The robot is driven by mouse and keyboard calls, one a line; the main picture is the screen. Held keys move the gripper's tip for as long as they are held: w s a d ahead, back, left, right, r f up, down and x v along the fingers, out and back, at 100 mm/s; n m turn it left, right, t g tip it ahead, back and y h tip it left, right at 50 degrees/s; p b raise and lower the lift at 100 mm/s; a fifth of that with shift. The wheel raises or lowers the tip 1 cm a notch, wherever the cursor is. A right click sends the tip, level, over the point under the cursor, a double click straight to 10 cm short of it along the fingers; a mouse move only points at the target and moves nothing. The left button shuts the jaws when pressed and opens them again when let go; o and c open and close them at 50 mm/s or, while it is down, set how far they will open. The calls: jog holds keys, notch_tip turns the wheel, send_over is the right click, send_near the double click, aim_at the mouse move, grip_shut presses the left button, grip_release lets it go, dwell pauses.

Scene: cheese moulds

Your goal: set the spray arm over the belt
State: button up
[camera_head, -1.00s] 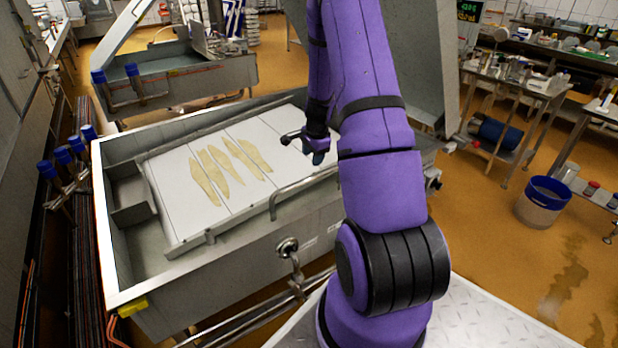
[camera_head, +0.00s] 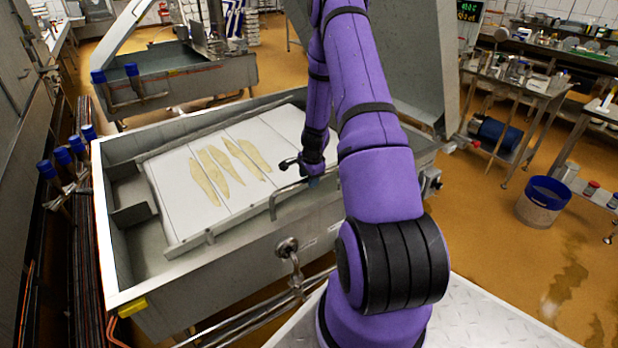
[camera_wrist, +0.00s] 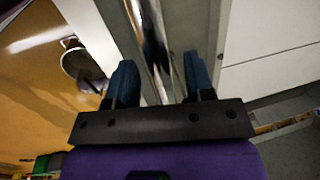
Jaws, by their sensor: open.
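The spray arm (camera_head: 292,188) looks to be the bent metal tube along the near side of the vat. The belt (camera_head: 172,200) is the pale, panelled surface inside the vat, with several yellowish pieces on it. The tube lies along the belt's near edge. My gripper (camera_head: 313,182) points down at the tube's right part; its fingertips are small and partly hidden there. In the wrist view, my gripper (camera_wrist: 161,82) has its blue fingers apart, with the shiny tube (camera_wrist: 154,45) running between them. I cannot tell whether either finger touches it.
The vat's metal rim (camera_head: 215,250) runs around the belt. A valve (camera_head: 288,247) and pipes stick out of its front. The raised lid (camera_head: 410,70) stands behind my arm. A blue-rimmed bucket (camera_head: 543,200) stands on the floor at the right.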

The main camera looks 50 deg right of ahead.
jog(key=shift+c, duration=0.5)
grip_shut()
jog(key=shift+w, duration=0.1)
jog(key=w+a+n+y, duration=0.1)
jog(key=w+n+y, duration=0.1)
jog(key=w+n, duration=0.8)
jog(key=w+a+n+g, duration=0.1)
jog(key=w+a+n, duration=0.7)
jog(key=a, duration=0.2)
jog(key=shift+w+g+y, duration=0.15)
jog(key=shift+g+y, duration=0.25)
